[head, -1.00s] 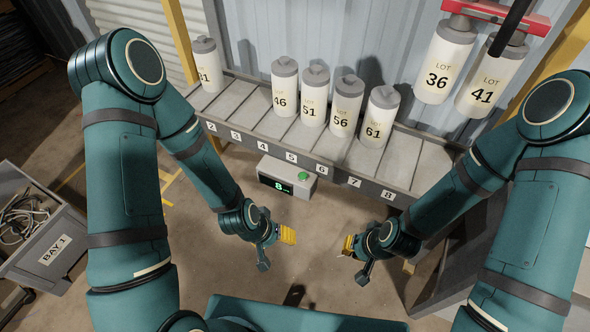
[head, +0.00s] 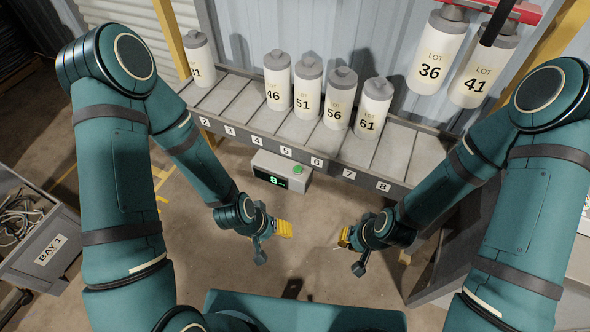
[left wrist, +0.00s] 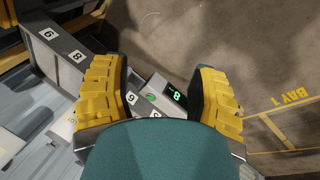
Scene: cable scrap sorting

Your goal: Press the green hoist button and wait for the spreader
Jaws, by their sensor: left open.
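The green hoist button (head: 298,170) sits on top of a small grey control box (head: 258,158) below the rack. Its display (head: 272,180) shows a green 8. The button also shows in the left wrist view (left wrist: 151,98), between the fingers. My left gripper (head: 284,229) is in front of the box, apart from the button. The left wrist view shows its yellow fingers (left wrist: 160,88) open and empty. My right gripper (head: 345,237) is to the right, its opening unclear. The red spreader (head: 515,10) is partly cut off at the top, above canisters 36 (head: 430,70) and 41 (head: 475,82).
A rack (head: 232,93) with numbered slots holds several white canisters, including 46 (head: 273,94) and 61 (head: 367,123). Slots at its right end are empty. The floor between my grippers is clear.

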